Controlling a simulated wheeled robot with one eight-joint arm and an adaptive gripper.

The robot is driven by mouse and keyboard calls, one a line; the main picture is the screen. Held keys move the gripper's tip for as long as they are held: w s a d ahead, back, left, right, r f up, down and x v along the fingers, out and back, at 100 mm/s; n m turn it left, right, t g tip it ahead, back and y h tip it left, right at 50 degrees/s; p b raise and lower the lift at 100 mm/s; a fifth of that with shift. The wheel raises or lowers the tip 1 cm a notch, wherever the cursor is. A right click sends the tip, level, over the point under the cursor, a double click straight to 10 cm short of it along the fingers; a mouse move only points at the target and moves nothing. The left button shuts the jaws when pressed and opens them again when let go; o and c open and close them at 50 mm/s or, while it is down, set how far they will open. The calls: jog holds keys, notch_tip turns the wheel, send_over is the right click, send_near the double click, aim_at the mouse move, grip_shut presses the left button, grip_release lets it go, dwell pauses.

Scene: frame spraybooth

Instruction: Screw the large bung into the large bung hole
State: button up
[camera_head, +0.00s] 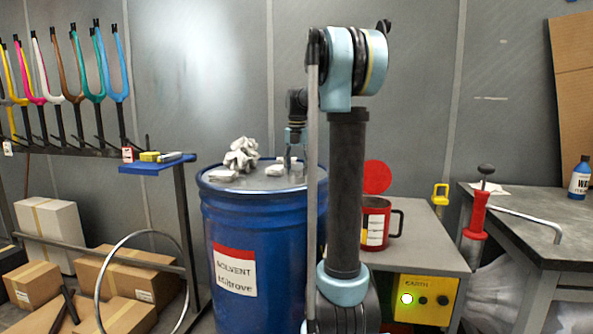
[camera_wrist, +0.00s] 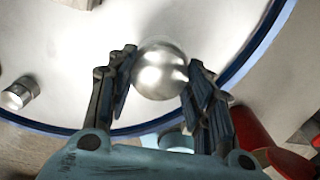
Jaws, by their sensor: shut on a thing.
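The blue drum (camera_head: 225,230) with the solvent label stands in the middle of the head view. My gripper (camera_head: 294,165) points down over the right part of its lid. In the wrist view my gripper (camera_wrist: 160,85) has a finger on each side of a shiny round silver piece, the large bung (camera_wrist: 160,68), and is shut on it. The pale lid (camera_wrist: 95,40) with its blue rim (camera_wrist: 258,48) lies beneath. I cannot tell whether the bung touches the lid. The large bung hole is not visible. A small silver cylinder (camera_wrist: 20,93) is at the left.
A crumpled white rag (camera_head: 241,156) lies on the lid, with pale pieces beside it. A red can (camera_head: 375,222) stands on the grey cabinet (camera_head: 425,238) right of the drum. The fork rack's blue tray (camera_head: 155,165) is close on the left. My arm hides the drum's right side.

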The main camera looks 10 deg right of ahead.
jog(key=shift+m, duration=1.4)
jog(key=shift+m, duration=0.5)
jog(key=m, duration=0.3)
jog(key=shift+m, duration=0.3)
jog(key=o, duration=1.2)
jog(key=shift+r, duration=0.1)
